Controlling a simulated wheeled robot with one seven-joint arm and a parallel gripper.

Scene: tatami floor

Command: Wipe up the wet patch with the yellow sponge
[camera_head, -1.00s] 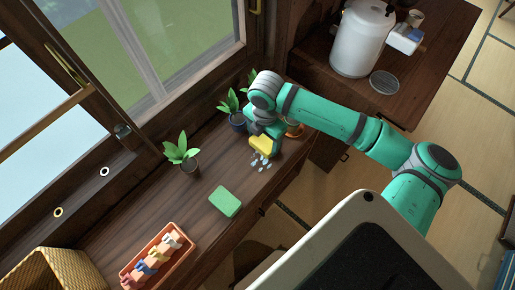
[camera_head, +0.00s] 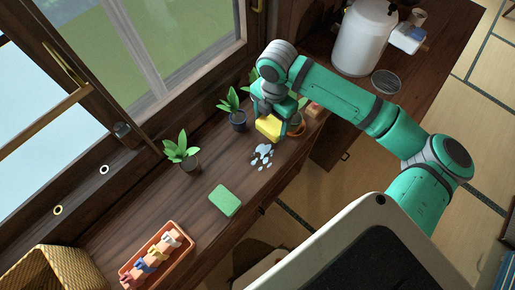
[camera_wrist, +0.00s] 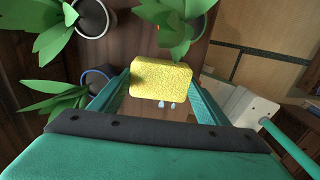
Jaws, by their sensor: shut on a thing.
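The yellow sponge (camera_head: 269,127) is held in my gripper (camera_head: 270,112) near the potted plants. In the wrist view the sponge (camera_wrist: 161,79) sits between the two fingers of my gripper (camera_wrist: 160,88), which are shut on it. The wet patch (camera_head: 262,155) is a cluster of pale blue drops on the dark wooden counter, below and left of the sponge in the head view. A few drops (camera_wrist: 167,104) show just past the sponge's edge in the wrist view. The sponge appears to be above the counter, apart from the patch.
A green sponge (camera_head: 225,200) lies on the counter nearer the front. Potted plants stand at the patch's left (camera_head: 182,152) and behind it (camera_head: 236,112). An orange pot (camera_head: 297,127) is close right of the gripper. An orange tray (camera_head: 157,257) holds several small items.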

